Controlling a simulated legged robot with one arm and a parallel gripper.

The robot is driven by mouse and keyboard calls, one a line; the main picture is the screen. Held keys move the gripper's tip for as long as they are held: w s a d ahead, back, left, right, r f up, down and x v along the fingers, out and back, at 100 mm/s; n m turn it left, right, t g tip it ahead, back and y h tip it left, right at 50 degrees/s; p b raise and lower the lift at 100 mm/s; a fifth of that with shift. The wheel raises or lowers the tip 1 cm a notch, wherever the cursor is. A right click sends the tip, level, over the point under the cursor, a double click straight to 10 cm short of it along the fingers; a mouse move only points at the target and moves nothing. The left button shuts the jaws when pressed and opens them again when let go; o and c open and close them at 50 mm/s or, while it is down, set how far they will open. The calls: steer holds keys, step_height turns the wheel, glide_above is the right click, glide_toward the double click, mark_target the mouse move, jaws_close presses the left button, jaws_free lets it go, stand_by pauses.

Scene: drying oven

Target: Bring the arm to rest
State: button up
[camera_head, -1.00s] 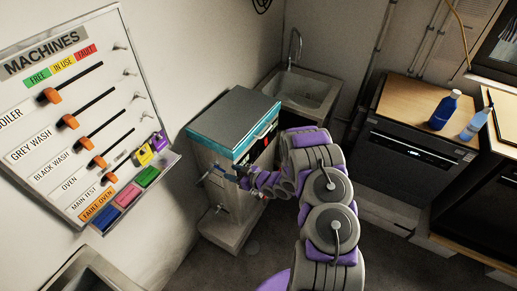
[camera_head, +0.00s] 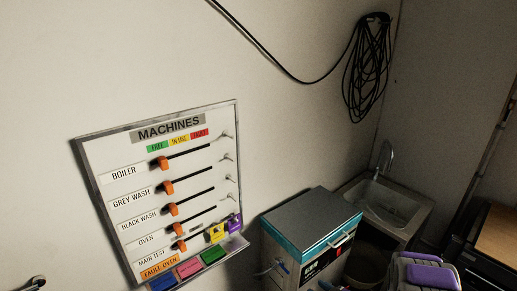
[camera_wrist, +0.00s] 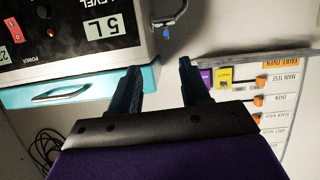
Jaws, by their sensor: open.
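My gripper (camera_wrist: 159,80) is in the wrist view, its two dark fingers apart with nothing between them. The grey and teal machine (camera_wrist: 75,92), with its handle and "5 L" label, is at the upper left there and appears upside down. The fingers look apart from it, though the distance is hard to judge. In the head view, part of my arm (camera_head: 425,275) shows at the bottom right edge, right of the machine (camera_head: 312,218). The gripper itself is not visible in that view.
The white MACHINES board (camera_head: 165,190) hangs on the wall left of the machine; it also shows upside down in the wrist view (camera_wrist: 290,62). A sink (camera_head: 390,205) is behind to the right. A coiled black cable (camera_head: 368,70) hangs above. A wooden countertop (camera_head: 497,235) is at the far right.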

steer(key=w+d+r+g+h+b, duration=0.1)
steer(key=w+d+r+g+h, duration=0.15)
steer(key=d+r+h, duration=0.55)
steer(key=s+r+m+g+h+b, duration=0.2)
steer(key=s+r+m+g+h, duration=0.25)
steer(key=s+r, duration=0.8)
steer(key=s+a+r+g+y, duration=0.1)
steer(key=s+a+r+g, duration=0.1)
steer(key=s+a, duration=0.4)
steer(key=s+a+r+m+g+y+b, duration=0.1)
steer(key=s+a, duration=0.5)
steer(key=s, duration=0.7)
steer(key=s+a+r+m+g+y+b, duration=0.1)
steer(key=s+a+r+g+y, duration=0.2)
steer(key=s+a, duration=0.4)
steer(key=s, duration=0.2)
steer(key=shift+s+r+g, duration=0.3)
steer(key=shift+s+r, duration=0.05)
steer(key=shift+r, duration=0.05)
steer(key=shift+a, duration=0.1)
steer(key=shift+c, duration=0.3)
